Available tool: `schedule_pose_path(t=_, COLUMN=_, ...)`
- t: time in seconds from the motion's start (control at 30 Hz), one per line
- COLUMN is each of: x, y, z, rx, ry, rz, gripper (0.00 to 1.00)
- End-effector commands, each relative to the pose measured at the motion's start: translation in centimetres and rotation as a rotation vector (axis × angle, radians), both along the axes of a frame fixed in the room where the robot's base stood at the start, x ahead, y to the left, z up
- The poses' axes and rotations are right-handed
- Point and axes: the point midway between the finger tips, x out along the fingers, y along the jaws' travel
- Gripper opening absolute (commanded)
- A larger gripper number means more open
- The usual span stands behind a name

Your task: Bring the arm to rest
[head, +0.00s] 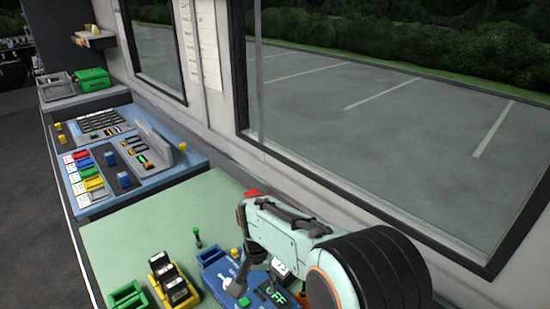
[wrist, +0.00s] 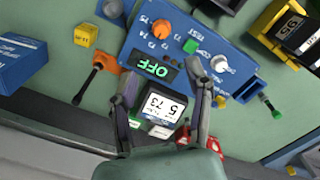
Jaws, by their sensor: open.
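My gripper (wrist: 161,72) is open in the wrist view, its two fingers spread over a blue control panel (wrist: 215,45). Nothing is held. I cannot tell whether the fingers touch the panel. In the head view my arm (head: 285,232) reaches over the bench at the lower right, and my gripper (head: 240,283) is partly hidden near the same panel (head: 213,270). The "OFF" display (head: 275,297) shows there too.
The green bench top (head: 140,240) is clear at its left. A yellow holder with black packs (head: 172,280) and a green tray (head: 128,297) stand left of the panel. A blue console (head: 125,165) lies farther back. The window wall (head: 300,185) runs along the right.

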Motion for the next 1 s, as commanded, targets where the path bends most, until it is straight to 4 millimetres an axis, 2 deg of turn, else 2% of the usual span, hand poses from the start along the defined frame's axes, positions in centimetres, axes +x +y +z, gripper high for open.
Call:
schedule_pose_path(t=0.07, x=0.7, y=-0.7, z=1.8, rx=0.012, ry=-0.046, rz=-0.023, gripper=0.51)
schedule_pose_path(t=0.13, x=1.3, y=-2.3, z=4.9, rx=0.022, ry=-0.117, rz=-0.061, gripper=0.51)
schedule_pose_path(t=0.2, x=0.7, y=-4.7, z=8.1, rx=0.026, ry=-0.186, rz=-0.105, gripper=0.51)
schedule_pose_path(t=0.27, x=-1.1, y=-7.1, z=10.6, rx=0.024, ry=-0.228, rz=-0.142, gripper=0.51)
schedule_pose_path(t=0.3, x=-2.8, y=-8.6, z=11.8, rx=0.023, ry=-0.246, rz=-0.158, gripper=0.51)
schedule_pose_path(t=0.37, x=-5.8, y=-10.7, z=13.0, rx=0.019, ry=-0.259, rz=-0.169, gripper=0.51)
schedule_pose_path(t=0.4, x=-7.9, y=-11.8, z=13.3, rx=0.019, ry=-0.26, rz=-0.17, gripper=0.51)
schedule_pose_path(t=0.47, x=-11.2, y=-13.0, z=13.2, rx=0.021, ry=-0.25, rz=-0.16, gripper=0.51)
schedule_pose_path(t=0.6, x=-18.4, y=-14.1, z=10.9, rx=0.04, ry=-0.173, rz=-0.086, gripper=0.51)
schedule_pose_path(t=0.7, x=-21.8, y=-13.8, z=8.7, rx=0.056, ry=-0.08, rz=-0.005, gripper=0.51)
schedule_pose_path(t=0.83, x=-23.8, y=-13.4, z=7.4, rx=0.068, ry=0.008, rz=0.089, gripper=0.51)
schedule_pose_path(t=1.0, x=-23.8, y=-13.4, z=7.5, rx=0.067, ry=0.009, rz=0.117, gripper=0.51)
